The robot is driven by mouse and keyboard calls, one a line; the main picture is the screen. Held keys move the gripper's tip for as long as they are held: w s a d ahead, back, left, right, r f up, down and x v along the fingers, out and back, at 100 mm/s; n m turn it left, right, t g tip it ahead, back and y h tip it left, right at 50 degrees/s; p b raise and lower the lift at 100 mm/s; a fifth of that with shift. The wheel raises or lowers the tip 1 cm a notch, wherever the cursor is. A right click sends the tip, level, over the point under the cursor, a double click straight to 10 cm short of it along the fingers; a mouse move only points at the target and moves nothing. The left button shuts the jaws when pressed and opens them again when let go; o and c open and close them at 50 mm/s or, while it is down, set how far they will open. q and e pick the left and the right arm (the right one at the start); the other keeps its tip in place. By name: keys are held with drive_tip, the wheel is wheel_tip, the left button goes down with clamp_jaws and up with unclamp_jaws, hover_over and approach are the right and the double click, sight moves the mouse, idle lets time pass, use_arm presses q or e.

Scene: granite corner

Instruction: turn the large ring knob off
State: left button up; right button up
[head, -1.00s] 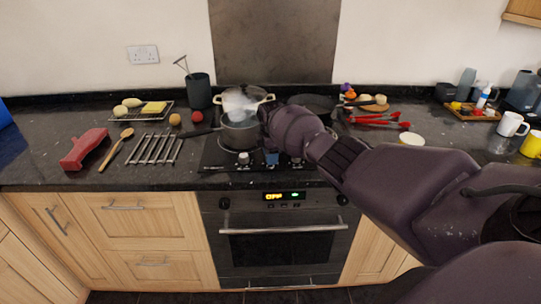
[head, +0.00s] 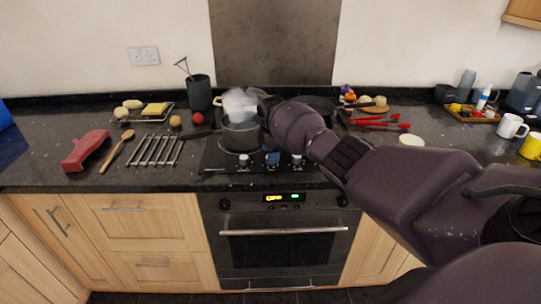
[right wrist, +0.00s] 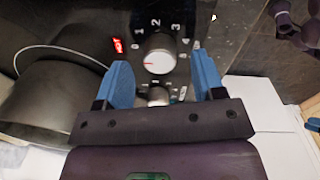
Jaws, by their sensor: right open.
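The hob (head: 219,163) has a row of silver knobs along its front edge: a left knob (head: 244,160) and a right knob (head: 297,160) show in the head view. My right gripper (head: 272,158) is between these two, low over the front edge. In the right wrist view its blue fingers (right wrist: 163,80) are open and empty. One knob (right wrist: 159,53) with a red mark and a dial of numbers lies just beyond the fingertips. A second knob (right wrist: 158,95) shows between the fingers, partly hidden by the gripper body. Which one is the large ring knob I cannot tell.
A dark pot (head: 240,133) steams on the hob close to my gripper; it also shows in the right wrist view (right wrist: 60,105). A red HOT sign (right wrist: 118,46) glows beside the dial. A wire rack (head: 155,149) and red tongs (head: 380,122) lie on the worktop.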

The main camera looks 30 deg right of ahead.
wheel_tip(320, 180, up, 9)
drive_tip(key=shift+s+f+p, duration=0.15)
drive_tip(key=shift+s+p, duration=0.05)
drive_tip(key=shift+p, duration=0.1)
idle(0.5)
